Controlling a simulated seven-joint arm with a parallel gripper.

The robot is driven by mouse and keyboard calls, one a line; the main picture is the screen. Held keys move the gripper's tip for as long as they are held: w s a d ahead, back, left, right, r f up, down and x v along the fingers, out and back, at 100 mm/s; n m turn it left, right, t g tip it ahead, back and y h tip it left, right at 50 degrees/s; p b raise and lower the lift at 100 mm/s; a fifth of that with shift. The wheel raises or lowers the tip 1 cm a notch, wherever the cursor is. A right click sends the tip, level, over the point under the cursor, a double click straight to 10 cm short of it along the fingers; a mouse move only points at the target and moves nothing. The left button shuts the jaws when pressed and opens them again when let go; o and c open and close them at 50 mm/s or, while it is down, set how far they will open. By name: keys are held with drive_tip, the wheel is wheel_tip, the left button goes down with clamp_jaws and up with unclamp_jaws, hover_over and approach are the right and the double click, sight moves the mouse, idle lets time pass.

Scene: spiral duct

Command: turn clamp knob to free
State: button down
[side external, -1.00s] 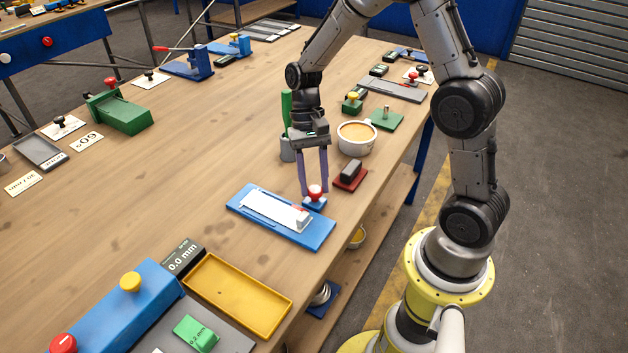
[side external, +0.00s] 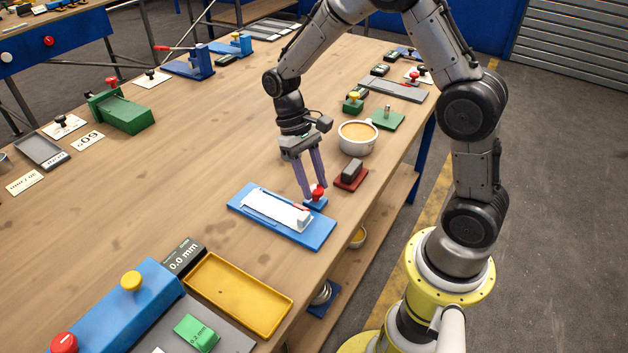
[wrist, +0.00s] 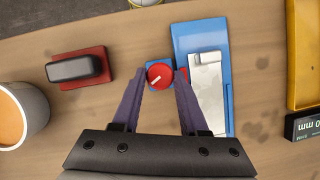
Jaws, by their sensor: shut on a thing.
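The clamp knob (side external: 318,193) is red and round, on a small blue block (side external: 315,203) beside a blue plate (side external: 318,236). A white strip (side external: 270,208) lies along the plate. In the wrist view the knob (wrist: 160,76) carries a white pointer line slanting up to the right. My gripper (side external: 317,196) has its two purple fingers down at the knob, shut on it. In the wrist view the fingers (wrist: 160,80) stand on either side of the knob. The fingertips hide part of the block.
A dark block on a red base (side external: 351,176) and a bowl of orange content (side external: 357,136) stand close behind the knob. A yellow tray (side external: 238,294) lies nearer the camera.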

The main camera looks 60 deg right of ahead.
drive_tip(key=n+h, duration=0.1)
drive_tip(key=n, duration=0.3)
drive_tip(key=n+h, duration=0.1)
drive_tip(key=n, duration=0.1)
drive_tip(key=shift+a+r+h, duration=0.1)
drive_tip(key=shift+a+h, duration=0.15)
drive_tip(key=shift+h, duration=0.05)
drive_tip(key=n+h, duration=0.1)
drive_tip(key=n, duration=0.2)
drive_tip(key=n+t, duration=0.1)
drive_tip(key=n, duration=0.1)
drive_tip(key=shift+a+n+h, duration=0.15)
drive_tip(key=shift+n+h, duration=0.25)
drive_tip(key=shift+c, duration=2.2)
unclamp_jaws()
drive_tip(key=shift+s, duration=0.1)
drive_tip(key=v, duration=1.3)
drive_tip(key=shift+r, duration=0.4)
drive_tip(key=shift+a, duration=0.1)
